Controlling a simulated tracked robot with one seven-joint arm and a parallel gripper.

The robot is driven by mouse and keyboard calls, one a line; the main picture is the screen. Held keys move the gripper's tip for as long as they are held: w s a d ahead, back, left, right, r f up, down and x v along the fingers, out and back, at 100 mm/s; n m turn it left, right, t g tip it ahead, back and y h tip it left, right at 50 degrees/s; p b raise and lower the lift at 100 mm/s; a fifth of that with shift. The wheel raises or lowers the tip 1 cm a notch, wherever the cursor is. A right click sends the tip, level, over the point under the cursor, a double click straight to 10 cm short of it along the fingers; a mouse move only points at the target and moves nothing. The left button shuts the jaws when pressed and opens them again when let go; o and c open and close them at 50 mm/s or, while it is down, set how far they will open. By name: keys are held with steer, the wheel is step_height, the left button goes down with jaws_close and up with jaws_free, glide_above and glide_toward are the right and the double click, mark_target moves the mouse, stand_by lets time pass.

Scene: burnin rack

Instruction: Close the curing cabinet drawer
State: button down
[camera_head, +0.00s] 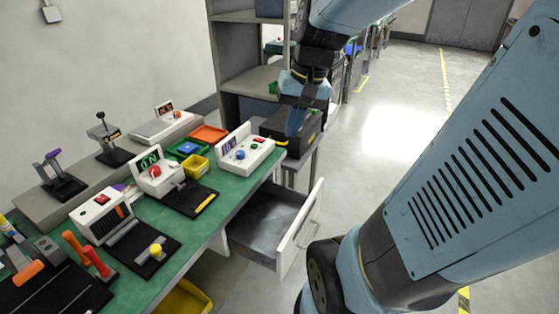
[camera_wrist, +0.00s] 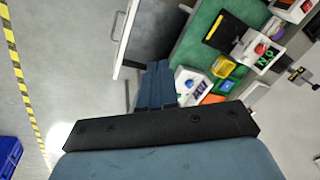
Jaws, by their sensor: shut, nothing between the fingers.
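The curing cabinet drawer (camera_head: 268,232) stands pulled out from under the green bench, its grey inside empty. Its white front panel (camera_head: 303,228) with a bar handle (camera_head: 310,214) faces right. In the wrist view the drawer (camera_wrist: 165,28) shows at the top, with its white front (camera_wrist: 125,38) to the left. My gripper (camera_head: 294,130) points downward beyond the drawer, above a dark box, with its blue fingers together and nothing between them. In the wrist view the fingers (camera_wrist: 157,68) overlap the drawer's near side; the gap between them cannot be judged.
The green bench (camera_head: 215,215) carries several switch boxes, coloured trays and fixtures. A dark box (camera_head: 308,140) sits on a low stand behind the drawer. A grey shelf (camera_head: 240,85) rises behind. The floor (camera_head: 400,110) to the right is open. A blue crate (camera_wrist: 8,155) shows in the wrist view.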

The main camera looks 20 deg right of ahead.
steer(key=w+d+f+m+y, duration=0.55)
steer(key=d+f, duration=0.25)
steer(key=f, duration=0.2)
steer(key=w+d+f+m+y, duration=0.4)
steer(key=d+f+m, duration=0.2)
steer(key=d+f, duration=0.3)
steer(key=s+d+f+m+t+y, duration=0.25)
steer(key=d+f+m+t, duration=0.4)
steer(key=d+f, duration=0.4)
steer(key=m+t+h, duration=0.3)
steer(key=m+t, duration=0.3)
steer(key=m, duration=0.1)
glide_toward(321, 196)
steer(key=x, duration=0.7)
steer(key=shift+s+a+r, duration=0.3)
steer(key=shift+r, duration=0.1)
steer(key=shift+w, duration=0.1)
